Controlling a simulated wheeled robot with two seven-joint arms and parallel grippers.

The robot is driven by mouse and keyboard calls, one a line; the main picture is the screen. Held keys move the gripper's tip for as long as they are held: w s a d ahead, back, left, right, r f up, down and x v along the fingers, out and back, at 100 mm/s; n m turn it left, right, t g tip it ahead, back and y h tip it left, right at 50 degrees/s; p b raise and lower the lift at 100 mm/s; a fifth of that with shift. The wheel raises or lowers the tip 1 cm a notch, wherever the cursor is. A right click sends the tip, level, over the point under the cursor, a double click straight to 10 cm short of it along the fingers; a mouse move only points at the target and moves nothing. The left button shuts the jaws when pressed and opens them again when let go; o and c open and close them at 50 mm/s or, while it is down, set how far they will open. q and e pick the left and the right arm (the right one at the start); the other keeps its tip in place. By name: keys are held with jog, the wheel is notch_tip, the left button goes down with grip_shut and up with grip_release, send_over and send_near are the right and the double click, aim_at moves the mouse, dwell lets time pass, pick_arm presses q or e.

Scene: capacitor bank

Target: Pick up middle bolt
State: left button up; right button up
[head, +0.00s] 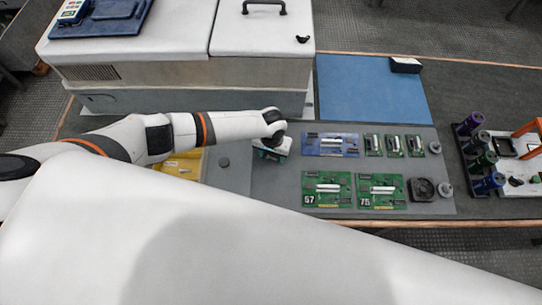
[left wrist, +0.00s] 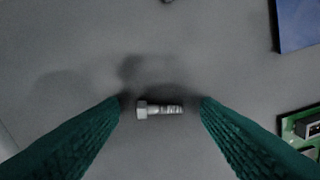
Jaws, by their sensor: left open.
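A silver bolt (left wrist: 160,110) with a hex head lies on its side on the grey surface in the left wrist view, its head to the left and thread to the right. My left gripper (left wrist: 162,106) is open, with its green ridged fingers on either side of the bolt and small gaps at both ends. In the head view my left gripper (head: 268,154) points down at the grey mat (head: 232,183), and the bolt is hidden there. Part of another small metal piece (left wrist: 248,4) shows at the wrist view's top edge. My right gripper is out of view.
A blue circuit board (head: 330,153) and several green boards (head: 326,201) lie right of my left gripper. A yellow tray (head: 178,168) is to its left. White cabinets (head: 262,73) stand behind. A blue mat (head: 370,92) is mostly clear.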

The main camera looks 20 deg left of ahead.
aim_at(271, 158)
pick_arm(q)
jog(key=c, duration=1)
jog(key=shift+c, duration=0.2)
notch_tip(271, 158, up, 10)
dwell(0.4)
